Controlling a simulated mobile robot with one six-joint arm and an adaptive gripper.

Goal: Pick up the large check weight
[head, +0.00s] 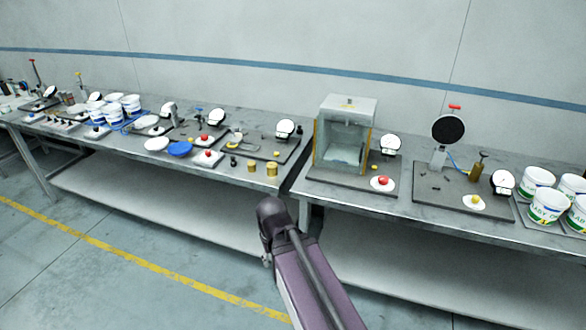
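Two brass-coloured cylindrical weights stand upright near the front edge of the left bench in the head view. The right one (271,169) looks slightly larger, and I take it as the large check weight. The other brass weight (251,166) stands just left of it, with a narrow gap. A small dark piece (233,162) stands further left. Part of my arm rises from the bottom middle, in front of the bench and below the weights. My gripper cannot be made out in this view, so its fingers and anything in them are not shown.
A tray with a round-faced scale (284,128) lies behind the weights. A glass-fronted cabinet (345,104) stands on the right bench (330,190). A narrow gap separates the benches. White tubs (548,206) crowd the far right.

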